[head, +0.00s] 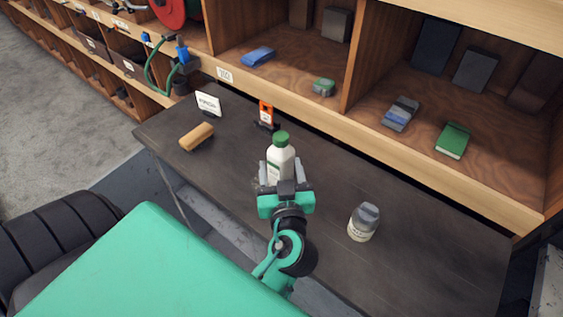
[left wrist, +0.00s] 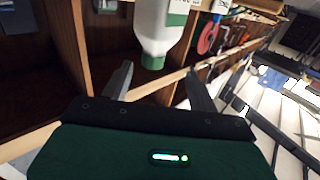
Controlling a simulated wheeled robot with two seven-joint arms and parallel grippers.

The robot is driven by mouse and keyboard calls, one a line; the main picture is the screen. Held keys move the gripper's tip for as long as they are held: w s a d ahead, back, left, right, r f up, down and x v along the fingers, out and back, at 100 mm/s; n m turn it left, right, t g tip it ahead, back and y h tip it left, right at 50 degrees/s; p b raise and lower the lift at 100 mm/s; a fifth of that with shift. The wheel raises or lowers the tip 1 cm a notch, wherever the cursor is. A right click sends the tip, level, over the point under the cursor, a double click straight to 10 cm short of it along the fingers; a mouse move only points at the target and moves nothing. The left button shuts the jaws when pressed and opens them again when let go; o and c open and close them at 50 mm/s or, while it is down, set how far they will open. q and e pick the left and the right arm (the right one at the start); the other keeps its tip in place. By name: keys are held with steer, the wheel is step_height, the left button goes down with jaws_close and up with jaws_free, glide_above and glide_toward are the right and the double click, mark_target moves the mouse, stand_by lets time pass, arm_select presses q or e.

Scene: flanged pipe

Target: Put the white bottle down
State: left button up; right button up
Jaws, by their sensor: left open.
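The white bottle (head: 281,158) has a green cap and a green-edged label. It looks upright over the dark bench top (head: 225,165), and my gripper hides its base. My left gripper (head: 285,176) is open at the near side of the bottle. In the left wrist view the bottle (left wrist: 162,25) shows cap-down beyond the spread fingers (left wrist: 160,82), with a gap between its cap and the fingers. I cannot see whether its base touches the bench. My right gripper is not in view.
A grey-lidded jar (head: 363,222) stands to the right on the bench. A tan brush-like block (head: 197,137), a white sign card (head: 208,104) and an orange tag holder (head: 266,114) stand at the back left. Wooden shelves (head: 440,175) border the bench behind. The right bench end is clear.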

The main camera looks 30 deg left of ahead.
mark_target(279, 147)
arm_select(q)
steer(key=p+x, duration=0.1)
steer(key=x, duration=0.3)
steer(key=shift+w+a+r+p, duration=0.15)
steer(key=shift+w+r+p, duration=0.05)
steer(key=shift+w+p, duration=0.15)
steer(key=shift+w+a+f, duration=0.1)
steer(key=shift+w+a, duration=0.15)
steer(key=shift+w, duration=0.05)
steer(key=shift+w+a+p, duration=0.1)
steer(key=shift+w+p, duration=0.15)
steer(key=shift+p, duration=0.2)
steer(key=p+x, duration=0.3)
steer(key=shift+w, duration=0.5)
steer(key=shift+w+a, duration=0.25)
steer(key=shift+a, duration=0.05)
steer(key=shift+s+d, duration=0.1)
jaws_close()
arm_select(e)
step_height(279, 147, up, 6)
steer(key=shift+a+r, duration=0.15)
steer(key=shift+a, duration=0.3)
